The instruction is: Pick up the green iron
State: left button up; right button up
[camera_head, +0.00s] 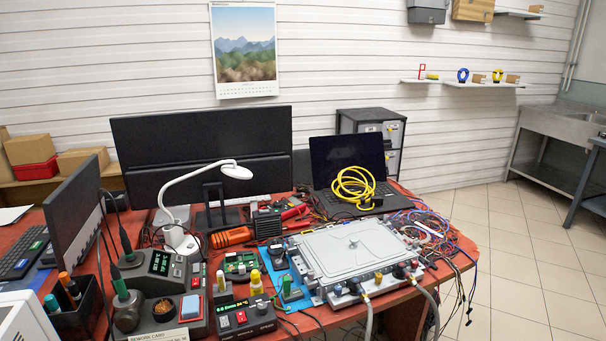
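A soldering iron with a green collar (119,283) stands tilted in a holder at the front left of the red table (448,262). Its tip is hidden inside the holder. A dark soldering station (160,290) with a lit green display is just to its right. A second dark handle (125,240) is behind the green one, also tilted, with a cable rising from it. Neither of my grippers is in view.
A black bin (78,302) with markers and a monitor (75,205) crowd the left. A white lamp (180,205) stands behind the station. A smaller display unit (243,318), a metal cooling plate (352,250) with hoses and loose cables fill the right. The floor at right is clear.

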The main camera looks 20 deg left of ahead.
aim_at(119, 282)
jog(key=k+l+z, duration=0.1)
jog(key=z, duration=0.25)
jog(key=k+l+u, duration=0.15)
jog(key=u, duration=1.75)
